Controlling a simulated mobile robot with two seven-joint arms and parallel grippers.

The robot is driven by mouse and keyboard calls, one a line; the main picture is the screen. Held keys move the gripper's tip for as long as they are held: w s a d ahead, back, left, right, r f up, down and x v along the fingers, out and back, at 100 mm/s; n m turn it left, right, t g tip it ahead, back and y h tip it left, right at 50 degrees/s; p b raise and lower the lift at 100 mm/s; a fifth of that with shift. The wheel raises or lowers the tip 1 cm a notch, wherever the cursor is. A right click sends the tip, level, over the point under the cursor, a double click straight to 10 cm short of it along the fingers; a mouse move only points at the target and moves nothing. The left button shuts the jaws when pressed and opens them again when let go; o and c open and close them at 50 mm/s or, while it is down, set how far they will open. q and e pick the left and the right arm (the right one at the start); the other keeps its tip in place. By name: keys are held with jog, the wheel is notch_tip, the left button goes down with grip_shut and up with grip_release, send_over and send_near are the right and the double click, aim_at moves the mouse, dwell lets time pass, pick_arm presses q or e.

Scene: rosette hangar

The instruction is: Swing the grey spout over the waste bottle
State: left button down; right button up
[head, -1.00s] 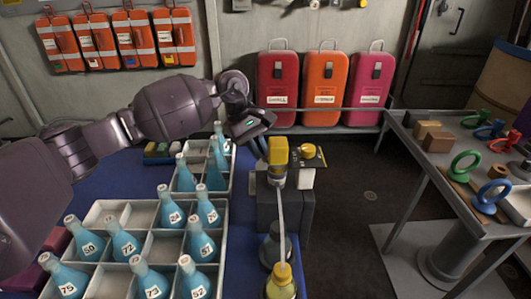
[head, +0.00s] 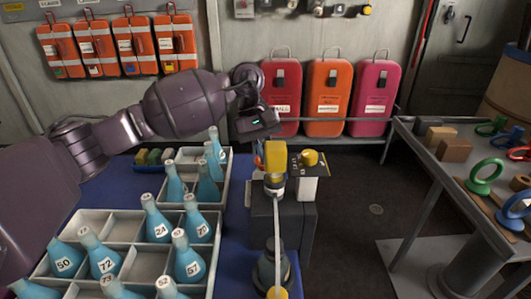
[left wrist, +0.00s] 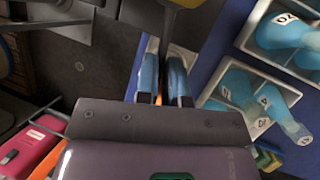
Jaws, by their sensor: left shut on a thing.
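The grey spout (head: 278,230) is a thin pale tube. It runs from below a yellow block (head: 274,156) on a dark pedestal toward the front of the picture. Its end is at a yellow bottle top (head: 278,294), mostly cut off by the lower edge. A dark bottle (head: 264,270) stands beside and behind that, partly under the tube. I cannot tell which is the waste bottle. My left gripper (head: 258,146) is at the yellow block's left; in the left wrist view its blue fingers (left wrist: 166,80) are shut around a thin bar (left wrist: 166,42) below a yellowish part. My right gripper is not in view.
Grey trays (head: 120,225) with numbered blue bottles stand on the blue surface to the left. A yellow knob (head: 310,158) is right beside the block. Bare floor lies between the pedestal (head: 290,230) and the grey side table (head: 440,165) with coloured rings.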

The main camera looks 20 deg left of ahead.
pick_arm(q)
jog(key=c, duration=1.2)
grip_release()
jog(key=shift+c, duration=0.2)
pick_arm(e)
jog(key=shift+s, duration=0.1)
pick_arm(q)
jog(key=v, duration=1)
jog(key=shift+r+p, duration=0.35)
jog(key=shift+p, duration=0.1)
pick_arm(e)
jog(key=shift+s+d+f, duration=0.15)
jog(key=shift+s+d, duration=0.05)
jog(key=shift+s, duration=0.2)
pick_arm(q)
jog(key=shift+w+a, duration=0.1)
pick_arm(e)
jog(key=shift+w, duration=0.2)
